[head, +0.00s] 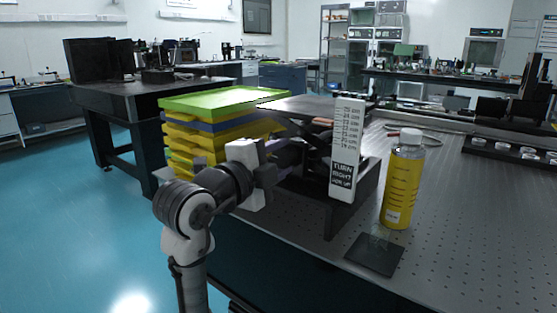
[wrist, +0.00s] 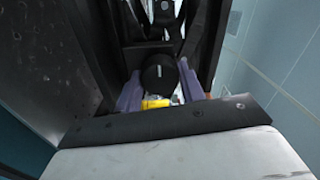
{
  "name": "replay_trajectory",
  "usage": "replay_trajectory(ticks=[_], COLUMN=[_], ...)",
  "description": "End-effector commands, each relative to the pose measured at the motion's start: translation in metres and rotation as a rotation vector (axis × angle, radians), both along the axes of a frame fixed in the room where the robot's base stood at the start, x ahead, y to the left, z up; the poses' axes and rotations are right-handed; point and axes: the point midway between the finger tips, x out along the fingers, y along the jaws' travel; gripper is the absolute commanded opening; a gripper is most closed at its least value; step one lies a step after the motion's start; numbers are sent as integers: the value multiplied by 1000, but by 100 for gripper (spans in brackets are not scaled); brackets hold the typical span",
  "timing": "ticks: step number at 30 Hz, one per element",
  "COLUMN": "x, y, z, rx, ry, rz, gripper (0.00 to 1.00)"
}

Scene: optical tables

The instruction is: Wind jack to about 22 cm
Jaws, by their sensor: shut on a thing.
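The lab jack stands at the near left edge of the optical table, with its dark top plate (head: 312,107) raised. A white scale sign (head: 346,148) stands in front of it, with centimetre marks and words about turning right for up. The plate's edge meets the sign near its upper marks; I cannot read an exact height. In the wrist view the round black jack knob (wrist: 158,78) sits between the two purple fingers of my gripper (wrist: 160,88), which is shut on it. In the head view my wrist hides the knob.
A stack of yellow, blue and green trays (head: 215,103) stands just behind my wrist. A yellow-filled bottle (head: 403,180) and a small dark square plate (head: 374,255) are on the optical table (head: 455,220) to the right. Bare tabletop lies right of the bottle.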

Motion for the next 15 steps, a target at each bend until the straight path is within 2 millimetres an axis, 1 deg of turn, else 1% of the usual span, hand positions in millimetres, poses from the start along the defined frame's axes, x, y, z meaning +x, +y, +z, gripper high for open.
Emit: replay_trajectory(ticks=[3,4,8,15], x=[0,0,0,0], y=[0,0,0,0], z=[0,0,0,0], rx=[-1,-1,-1,-1], ry=[0,0,0,1], rz=[-1,-1,-1,0], gripper=[16,43,60,61])
